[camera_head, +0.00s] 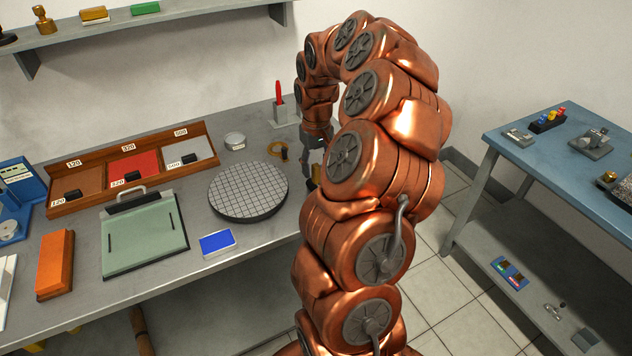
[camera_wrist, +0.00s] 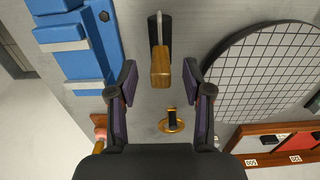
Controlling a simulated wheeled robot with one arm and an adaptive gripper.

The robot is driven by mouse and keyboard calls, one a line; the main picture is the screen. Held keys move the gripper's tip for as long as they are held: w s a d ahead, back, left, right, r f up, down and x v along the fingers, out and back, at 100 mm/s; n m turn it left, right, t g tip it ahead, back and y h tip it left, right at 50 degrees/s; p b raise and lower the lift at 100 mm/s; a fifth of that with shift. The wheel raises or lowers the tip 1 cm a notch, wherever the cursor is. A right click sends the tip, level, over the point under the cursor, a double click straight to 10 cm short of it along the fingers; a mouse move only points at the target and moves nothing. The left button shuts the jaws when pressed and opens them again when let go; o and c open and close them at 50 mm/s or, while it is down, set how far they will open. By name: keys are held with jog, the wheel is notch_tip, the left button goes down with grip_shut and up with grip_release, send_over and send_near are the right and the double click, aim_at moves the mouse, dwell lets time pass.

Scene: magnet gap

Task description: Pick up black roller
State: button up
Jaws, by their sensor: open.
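The black roller (camera_wrist: 153,30) lies on the grey bench in the upper middle of the wrist view, with a metal frame and a wooden handle (camera_wrist: 160,68). My gripper (camera_wrist: 159,76) is open above it, its two fingertips on either side of the handle in the picture. I see no contact, and the exact height is hard to tell. In the head view my gripper (camera_head: 314,160) points down at the bench's right side. My arm hides most of the roller there; only a small yellowish bit shows beside the fingers.
A round gridded plate (camera_head: 249,190) lies beside the roller. A yellow ring with a black piece (camera_wrist: 172,123) and a blue block with pale strips (camera_wrist: 75,45) are near my fingers. A red pen in a holder (camera_head: 279,103) stands behind. A blue-topped table (camera_head: 560,165) stands right.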

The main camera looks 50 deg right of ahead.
aim_at(316, 173)
jog(key=shift+f+p, duration=0.4)
jog(key=shift+f, duration=1.2)
jog(key=shift+c, duration=0.4)
grip_shut()
